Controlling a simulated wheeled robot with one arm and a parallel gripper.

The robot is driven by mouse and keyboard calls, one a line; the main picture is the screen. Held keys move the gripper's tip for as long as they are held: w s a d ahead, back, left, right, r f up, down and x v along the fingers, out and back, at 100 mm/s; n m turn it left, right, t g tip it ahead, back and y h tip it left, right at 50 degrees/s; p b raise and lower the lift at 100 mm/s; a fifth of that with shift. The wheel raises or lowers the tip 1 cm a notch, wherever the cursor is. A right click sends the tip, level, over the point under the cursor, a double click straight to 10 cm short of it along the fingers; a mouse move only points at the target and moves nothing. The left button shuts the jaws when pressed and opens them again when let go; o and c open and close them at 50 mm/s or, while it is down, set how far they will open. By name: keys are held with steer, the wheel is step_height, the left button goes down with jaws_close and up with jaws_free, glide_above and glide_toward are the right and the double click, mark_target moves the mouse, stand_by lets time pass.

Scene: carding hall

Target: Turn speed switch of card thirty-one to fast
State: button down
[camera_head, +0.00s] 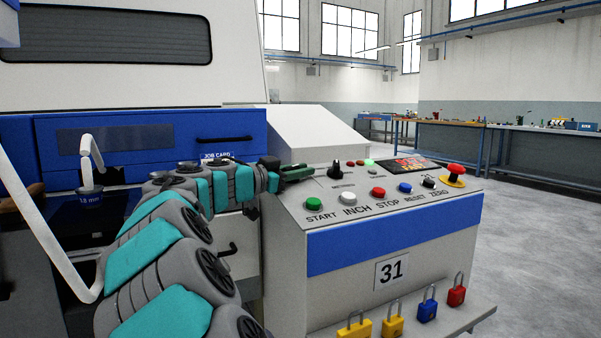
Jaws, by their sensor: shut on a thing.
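START (313,204), INCH, STOP, RESET and ZERO buttons line the panel front. A red emergency stop (455,171) sits at its right. Several padlocks (427,310) stand on a ledge below. A white bent tube (38,215) is at left. Floor at right is clear.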

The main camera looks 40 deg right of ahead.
steer(key=shift+s+f+m+g+b, duration=0.1)
steer(key=shift+s+m+g+b, duration=0.05)
steer(key=shift+m+g+b, duration=1.05)
steer(key=shift+s+a+m+g+y, duration=0.1)
steer(key=shift+s+m+g+y, duration=0.15)
steer(key=shift+m+g+y, duration=0.65)
steer(key=shift+n+g+h, duration=0.3)
steer(key=shift+n, duration=0.1)
steer(key=c, duration=0.8)
jaws_free()
steer(key=v, duration=0.7)
steer(key=shift+w+a, duration=0.15)
steer(key=shift+a, duration=0.15)
